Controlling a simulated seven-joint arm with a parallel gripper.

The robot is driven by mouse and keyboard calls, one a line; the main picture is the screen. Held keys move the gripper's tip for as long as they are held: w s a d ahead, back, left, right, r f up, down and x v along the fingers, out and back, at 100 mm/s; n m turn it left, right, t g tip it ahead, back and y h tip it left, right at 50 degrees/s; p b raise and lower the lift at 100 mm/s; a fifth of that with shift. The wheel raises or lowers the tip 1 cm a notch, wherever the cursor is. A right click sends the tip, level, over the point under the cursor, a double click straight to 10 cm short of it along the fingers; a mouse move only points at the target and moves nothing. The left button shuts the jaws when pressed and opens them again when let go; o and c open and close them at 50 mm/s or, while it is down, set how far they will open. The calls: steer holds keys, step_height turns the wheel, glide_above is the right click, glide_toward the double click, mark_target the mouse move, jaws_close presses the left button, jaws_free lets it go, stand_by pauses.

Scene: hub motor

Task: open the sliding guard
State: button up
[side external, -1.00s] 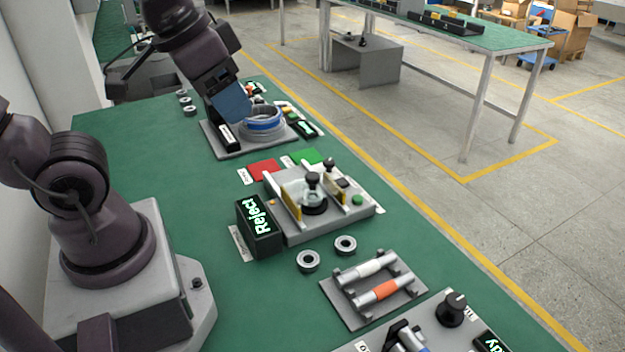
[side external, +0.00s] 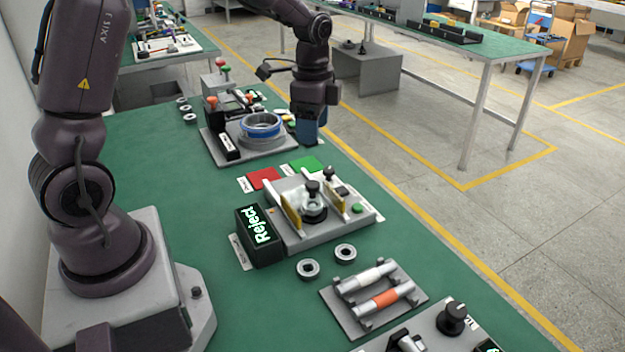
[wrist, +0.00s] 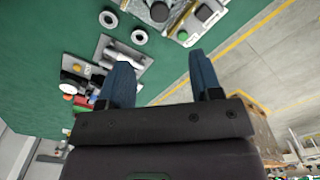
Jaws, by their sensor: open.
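The sliding guard appears to be the pair of upright yellow-edged panels (side external: 290,212) on the grey fixture (side external: 300,238) beside the Reject display. A black-knobbed part (side external: 314,206) stands between the panels. I cannot tell clearly how far the guard is slid. My gripper (side external: 309,138), with blue fingers, points down at the bench's right edge, behind the fixture and apart from it. In the wrist view my gripper (wrist: 160,72) is open, with nothing between its fingers. Part of the fixture with a yellow strip (wrist: 181,35) shows at the top there.
A black Reject display (side external: 260,236) stands left of the fixture. Red (side external: 264,178) and green (side external: 307,165) pads lie behind it. A blue-banded ring (side external: 261,130) sits on another fixture farther back. Loose rings (side external: 308,269) and a roller rack (side external: 375,296) are in front.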

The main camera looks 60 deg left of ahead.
mark_target(312, 183)
step_height(312, 183, down, 13)
steer(key=shift+r, duration=0.1)
stand_by(0.3)
